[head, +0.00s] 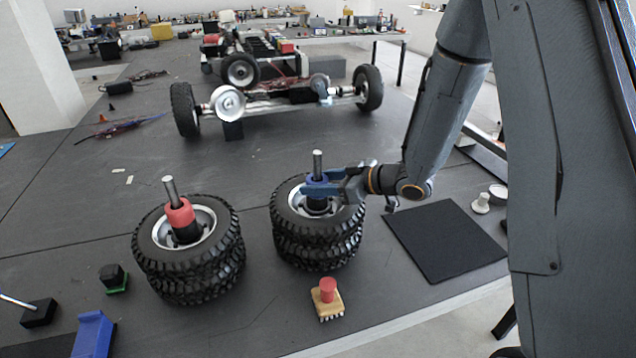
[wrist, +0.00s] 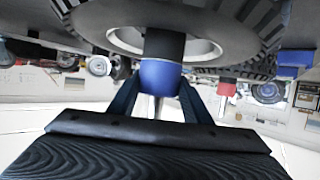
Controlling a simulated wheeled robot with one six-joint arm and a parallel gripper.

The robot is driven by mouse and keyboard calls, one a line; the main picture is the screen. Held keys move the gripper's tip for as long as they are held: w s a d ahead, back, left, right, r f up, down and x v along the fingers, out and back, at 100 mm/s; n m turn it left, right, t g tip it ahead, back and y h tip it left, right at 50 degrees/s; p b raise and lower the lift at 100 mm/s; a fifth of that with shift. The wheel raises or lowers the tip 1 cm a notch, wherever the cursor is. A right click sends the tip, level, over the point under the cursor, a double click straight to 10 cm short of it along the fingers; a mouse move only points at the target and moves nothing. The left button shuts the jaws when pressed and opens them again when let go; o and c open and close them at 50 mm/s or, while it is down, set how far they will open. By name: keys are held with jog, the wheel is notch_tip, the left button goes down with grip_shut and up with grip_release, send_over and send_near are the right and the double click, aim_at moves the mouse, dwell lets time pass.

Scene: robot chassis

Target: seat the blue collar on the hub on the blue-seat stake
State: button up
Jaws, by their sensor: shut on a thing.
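The blue collar (head: 317,179) is around the metal stake (head: 317,160) on the right stack of tires (head: 310,232). My gripper (head: 318,188) reaches in from the right and is shut on the collar, partly hiding it. In the wrist view, which looks upside down, the blue collar (wrist: 161,75) sits between my two fingers, against the end of the black hub (wrist: 164,45). No clear gap shows between collar and hub there. How firmly it is seated I cannot tell.
A left tire stack (head: 190,260) has a red collar (head: 180,215) around its stake. A wooden brush (head: 326,299) with a red knob stands in front. A black mat (head: 444,240) lies at right. A wheeled chassis (head: 275,95) stands behind, with clear table between.

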jog(key=shift+s+f, duration=0.1)
jog(key=shift+f, duration=0.15)
jog(key=o, duration=1.4)
jog(key=shift+f, duration=0.1)
jog(key=shift+o, duration=0.2)
jog(key=shift+d, duration=0.1)
jog(key=b+v, duration=0.1)
jog(key=v, duration=0.6)
jog(key=shift+d+r+b, duration=0.25)
jog(key=shift+b, duration=0.15)
jog(key=shift+s, duration=0.1)
